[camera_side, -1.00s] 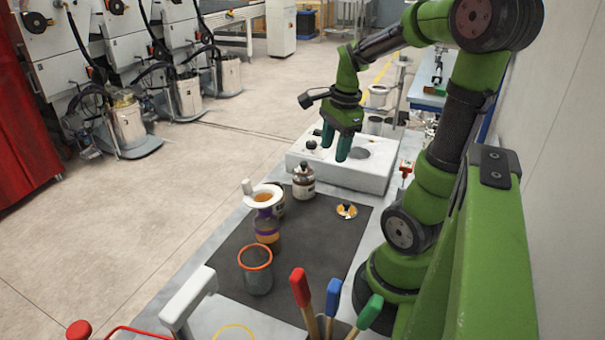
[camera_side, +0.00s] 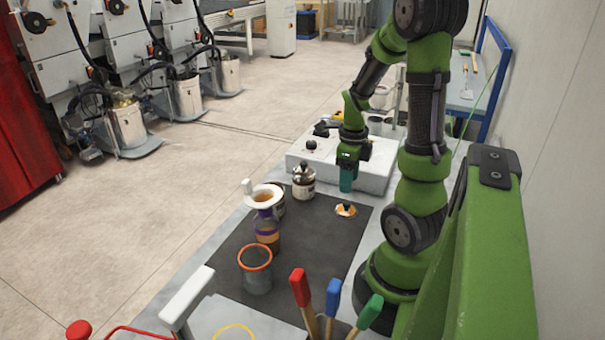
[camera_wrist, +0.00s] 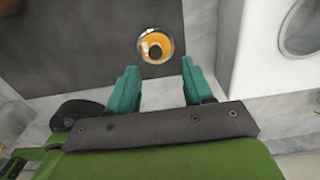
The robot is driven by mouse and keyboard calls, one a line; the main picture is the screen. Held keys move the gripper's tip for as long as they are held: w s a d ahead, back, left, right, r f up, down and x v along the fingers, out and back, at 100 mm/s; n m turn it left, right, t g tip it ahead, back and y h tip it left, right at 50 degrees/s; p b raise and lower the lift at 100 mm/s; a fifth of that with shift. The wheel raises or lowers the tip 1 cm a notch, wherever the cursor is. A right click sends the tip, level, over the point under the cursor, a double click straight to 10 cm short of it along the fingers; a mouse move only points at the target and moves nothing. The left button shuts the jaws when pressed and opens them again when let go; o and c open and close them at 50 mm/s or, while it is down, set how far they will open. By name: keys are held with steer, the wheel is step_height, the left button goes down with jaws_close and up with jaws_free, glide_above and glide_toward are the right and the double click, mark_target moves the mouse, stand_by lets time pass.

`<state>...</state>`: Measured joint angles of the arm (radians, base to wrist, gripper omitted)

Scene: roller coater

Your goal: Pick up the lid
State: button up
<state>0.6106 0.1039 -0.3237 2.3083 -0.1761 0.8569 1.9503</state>
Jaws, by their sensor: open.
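The lid (camera_side: 345,210) is a small round disc, orange and silver with a dark knob. It lies on the dark mat (camera_side: 225,262) near the mat's right edge. In the wrist view the lid (camera_wrist: 155,45) is just beyond my fingertips, roughly centred between them. My gripper (camera_side: 346,190) hangs pointing down, just above and behind the lid in the side view. In the wrist view my gripper (camera_wrist: 160,65) has its two teal fingers apart with nothing between them. In the side view the fingers overlap each other.
A white box-shaped device (camera_side: 318,165) stands behind the lid. A metal jar with a knobbed lid (camera_side: 303,182), a white funnel on a jar (camera_side: 263,197) and an orange-rimmed cup (camera_side: 256,270) stand left on the mat. Coloured handles (camera_side: 333,296) rise in front. The mat around the lid is clear.

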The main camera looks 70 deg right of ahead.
mark_target(347, 203)
steer(key=shift+f, duration=0.8)
steer(key=f, duration=0.4)
steer(key=shift+s+a+f, duration=0.1)
steer(key=shift+s+a, duration=0.1)
steer(key=shift+a, duration=0.2)
steer(key=shift+f, duration=0.55)
jaws_close()
